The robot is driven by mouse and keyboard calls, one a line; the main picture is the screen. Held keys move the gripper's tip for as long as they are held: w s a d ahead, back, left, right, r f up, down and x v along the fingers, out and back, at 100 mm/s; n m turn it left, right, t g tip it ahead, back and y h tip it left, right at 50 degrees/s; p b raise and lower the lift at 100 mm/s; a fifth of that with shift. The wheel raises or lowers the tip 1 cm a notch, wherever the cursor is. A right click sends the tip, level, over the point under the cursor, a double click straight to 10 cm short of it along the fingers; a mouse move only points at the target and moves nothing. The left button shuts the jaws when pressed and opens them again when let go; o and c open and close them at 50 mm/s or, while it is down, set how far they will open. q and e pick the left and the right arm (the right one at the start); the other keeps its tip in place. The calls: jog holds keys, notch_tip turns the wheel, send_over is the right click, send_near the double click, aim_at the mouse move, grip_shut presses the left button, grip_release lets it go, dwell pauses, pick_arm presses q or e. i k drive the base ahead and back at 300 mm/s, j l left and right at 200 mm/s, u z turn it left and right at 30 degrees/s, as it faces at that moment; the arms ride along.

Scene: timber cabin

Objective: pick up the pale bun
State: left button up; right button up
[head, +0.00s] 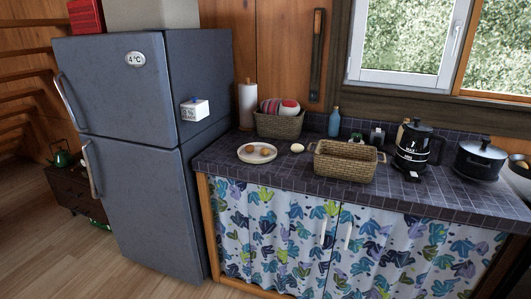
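A small pale, cream-coloured rounded thing, which looks like the pale bun (297,147), lies on the dark tiled counter (215,160). It sits between a white plate (246,158) on its left and a wicker basket (343,171) on its right, apart from the plate. The plate holds two browner buns (265,151). Neither of my grippers is in view.
The two-handled basket stands close to the bun's right. Behind are a second basket (279,125) with cloths, a paper roll (247,105) and a blue bottle (334,122). A coffee press (413,148) and pot (478,160) stand right. A fridge (140,150) rises left.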

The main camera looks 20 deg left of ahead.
aim_at(264, 152)
jog(key=i+j+z, duration=0.15)
jog(key=i+j, duration=0.2)
jog(key=i+j+z, duration=0.15)
jog(key=i+j, duration=0.2)
jog(key=j, duration=0.15)
jog(key=i+j+z, duration=0.15)
jog(key=i+j, duration=0.15)
jog(key=j, duration=0.2)
